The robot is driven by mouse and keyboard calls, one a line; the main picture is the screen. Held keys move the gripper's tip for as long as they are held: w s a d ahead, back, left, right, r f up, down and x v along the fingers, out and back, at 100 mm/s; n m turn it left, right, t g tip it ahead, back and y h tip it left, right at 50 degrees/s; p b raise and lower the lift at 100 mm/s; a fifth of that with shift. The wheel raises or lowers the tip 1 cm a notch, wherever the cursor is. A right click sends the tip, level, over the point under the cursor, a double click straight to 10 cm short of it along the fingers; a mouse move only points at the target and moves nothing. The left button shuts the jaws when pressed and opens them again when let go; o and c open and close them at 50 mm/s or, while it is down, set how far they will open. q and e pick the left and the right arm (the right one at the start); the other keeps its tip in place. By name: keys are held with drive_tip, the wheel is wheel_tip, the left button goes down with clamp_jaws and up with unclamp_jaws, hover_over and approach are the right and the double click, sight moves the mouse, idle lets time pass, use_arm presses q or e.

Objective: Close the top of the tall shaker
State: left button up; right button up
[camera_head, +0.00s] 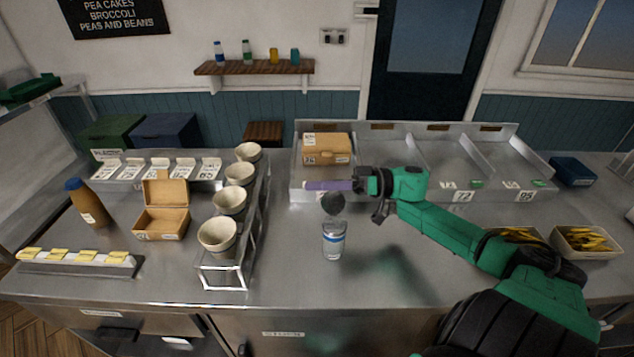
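The tall shaker (334,241) stands upright on the steel counter, a clear and white cylinder with a blue band. Its dark round top (333,204) is tilted up, standing above the body, so the shaker is open. My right gripper (354,186) reaches in from the right, above and slightly right of the shaker. It appears shut on a slim purple stick (326,185) that points left over the raised top. The stick looks apart from the top, though the depth is hard to judge. My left gripper is not in view.
A wire rack (226,277) with several cups stands left of the shaker. Farther left are an open carton (162,223) and a brown bottle (87,203). A closed carton (326,148) sits in the divided tray (402,133) behind. Fries trays (587,242) lie at right. The counter around the shaker is clear.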

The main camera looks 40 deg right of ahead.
drive_tip(key=shift+s+a, duration=0.15)
clamp_jaws()
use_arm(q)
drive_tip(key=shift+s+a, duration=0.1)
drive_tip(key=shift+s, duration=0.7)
use_arm(e)
drive_tip(key=shift+r, duration=0.1)
